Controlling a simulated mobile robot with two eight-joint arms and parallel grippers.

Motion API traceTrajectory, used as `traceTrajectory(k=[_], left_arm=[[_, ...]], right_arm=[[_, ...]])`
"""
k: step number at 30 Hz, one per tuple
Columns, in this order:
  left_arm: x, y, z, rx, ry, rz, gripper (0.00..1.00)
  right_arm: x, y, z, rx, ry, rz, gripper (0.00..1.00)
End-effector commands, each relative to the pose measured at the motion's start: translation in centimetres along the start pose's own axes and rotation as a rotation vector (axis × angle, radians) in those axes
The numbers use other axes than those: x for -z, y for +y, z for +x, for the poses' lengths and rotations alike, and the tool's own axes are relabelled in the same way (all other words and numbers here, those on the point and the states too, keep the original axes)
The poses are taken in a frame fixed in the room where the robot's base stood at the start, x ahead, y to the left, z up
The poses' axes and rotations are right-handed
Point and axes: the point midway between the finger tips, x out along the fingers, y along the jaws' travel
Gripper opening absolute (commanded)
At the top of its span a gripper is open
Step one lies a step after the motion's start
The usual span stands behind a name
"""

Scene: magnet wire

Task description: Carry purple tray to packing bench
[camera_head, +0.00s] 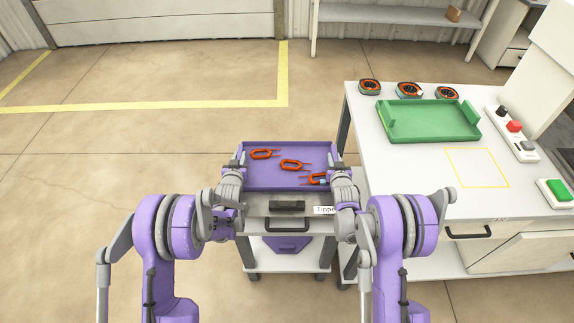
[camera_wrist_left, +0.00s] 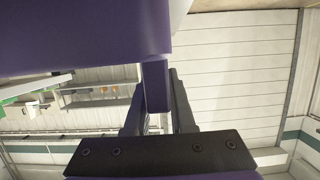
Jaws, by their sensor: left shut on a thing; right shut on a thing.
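The purple tray (camera_head: 288,154) is in front of me at the middle of the head view, level, with several orange-red wire coils (camera_head: 294,164) in it. My left gripper (camera_head: 238,162) is at the tray's left side and shut on it. In the left wrist view its two fingers (camera_wrist_left: 158,92) close around a purple part of the tray (camera_wrist_left: 85,35). My right gripper (camera_head: 339,164) is at the tray's right side and shut on it. I cannot tell whether the tray touches the cart (camera_head: 257,226) below it.
A white bench (camera_head: 400,165) stands close on the right, with a green tray (camera_head: 430,122), a yellow outlined square (camera_head: 477,168), several orange-black round devices (camera_head: 409,90) and a control strip (camera_head: 514,128). A shelf (camera_head: 390,14) stands at the back. The floor to the left is clear.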

Motion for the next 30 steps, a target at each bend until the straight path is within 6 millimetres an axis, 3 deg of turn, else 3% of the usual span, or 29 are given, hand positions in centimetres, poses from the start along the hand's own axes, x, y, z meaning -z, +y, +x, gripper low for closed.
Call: traceTrajectory(k=[17, 30], left_arm=[[0.9, 0.0, -0.1, 0.000, 0.004, 0.000, 0.00], [7.0, 0.0, -0.3, 0.000, 0.029, 0.000, 0.00]], right_arm=[[0.9, 0.0, -0.1, 0.000, 0.004, 0.000, 0.00], [7.0, 0.0, -0.3, 0.000, 0.030, 0.000, 0.00]])
